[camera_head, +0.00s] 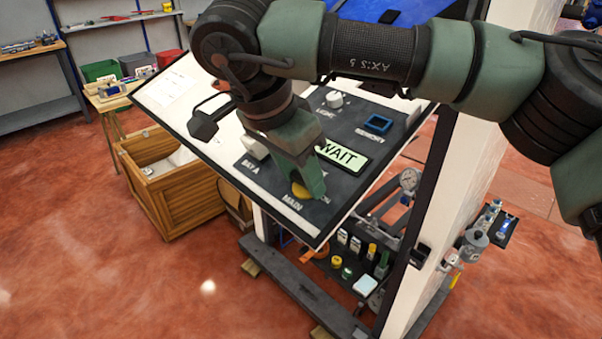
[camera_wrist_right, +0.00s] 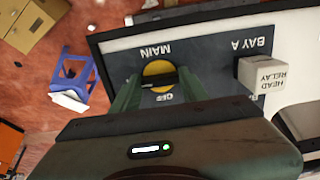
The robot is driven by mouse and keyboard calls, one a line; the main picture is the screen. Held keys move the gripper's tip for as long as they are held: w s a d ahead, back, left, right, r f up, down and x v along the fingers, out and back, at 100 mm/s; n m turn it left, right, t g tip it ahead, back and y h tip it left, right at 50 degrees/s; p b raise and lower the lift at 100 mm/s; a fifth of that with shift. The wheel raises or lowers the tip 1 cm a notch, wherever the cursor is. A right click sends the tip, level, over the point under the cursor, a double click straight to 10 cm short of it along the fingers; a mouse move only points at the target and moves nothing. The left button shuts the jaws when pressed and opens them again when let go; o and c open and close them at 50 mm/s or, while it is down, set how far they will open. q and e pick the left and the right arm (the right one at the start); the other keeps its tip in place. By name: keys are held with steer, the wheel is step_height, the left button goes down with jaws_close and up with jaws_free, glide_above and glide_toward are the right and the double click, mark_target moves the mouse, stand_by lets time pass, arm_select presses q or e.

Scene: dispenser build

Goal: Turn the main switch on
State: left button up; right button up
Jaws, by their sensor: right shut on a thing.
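The main switch (camera_head: 300,190) is a round yellow knob near the lower edge of the tilted dark panel (camera_head: 340,185), above the label MAIN. In the right wrist view the yellow main switch (camera_wrist_right: 157,70) has a dark bar across it. The labels MAIN and OFF appear upside down beside it. My right gripper (camera_head: 308,188) reaches down to the panel and is shut on the switch, one green finger at each side. It also shows in the wrist view (camera_wrist_right: 158,88). The fingers partly cover the knob in the head view. My left gripper is not in view.
A white block marked HEAD RELAY (camera_wrist_right: 262,76) sits at BAY A beside the switch. A lit WAIT display (camera_head: 343,154), a white knob (camera_head: 334,99) and a blue-framed socket (camera_head: 378,124) are on the panel. A wooden crate (camera_head: 180,195) stands left on the floor.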

steer(key=shift+r, duration=0.1)
steer(key=o, duration=1.4)
steer(key=v, duration=0.7)
steer(key=shift+s+a+r+b, duration=0.1)
steer(key=shift+r+b, duration=0.2)
steer(key=shift+r, duration=0.05)
